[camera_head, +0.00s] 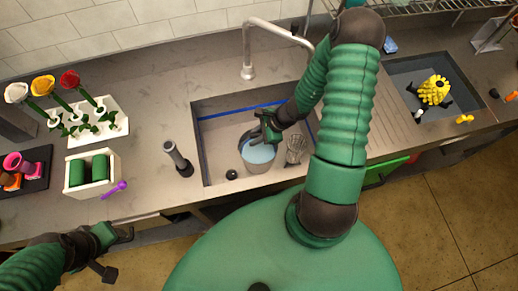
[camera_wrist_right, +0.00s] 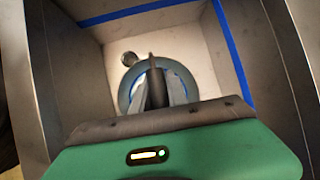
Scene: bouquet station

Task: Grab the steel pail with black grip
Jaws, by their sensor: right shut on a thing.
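The steel pail (camera_head: 258,160) stands in the left sink basin and looks light blue inside. It also shows in the right wrist view (camera_wrist_right: 128,90), where its round rim surrounds my fingers. My right gripper (camera_head: 268,135) reaches down into the basin at the pail's top edge and is shut on the pail. Its fingers also show in the right wrist view (camera_wrist_right: 157,88). The pail's black grip is mostly hidden by the gripper. My left gripper (camera_head: 118,235) is low at the left, in front of the counter edge; its jaws are too unclear to judge.
The sink basin (camera_head: 212,135) has walls close around the pail, with a whisk (camera_head: 295,149) at its right. The faucet (camera_head: 248,60) rises behind. A flower rack (camera_head: 112,122) and a white box (camera_head: 79,192) are farther left.

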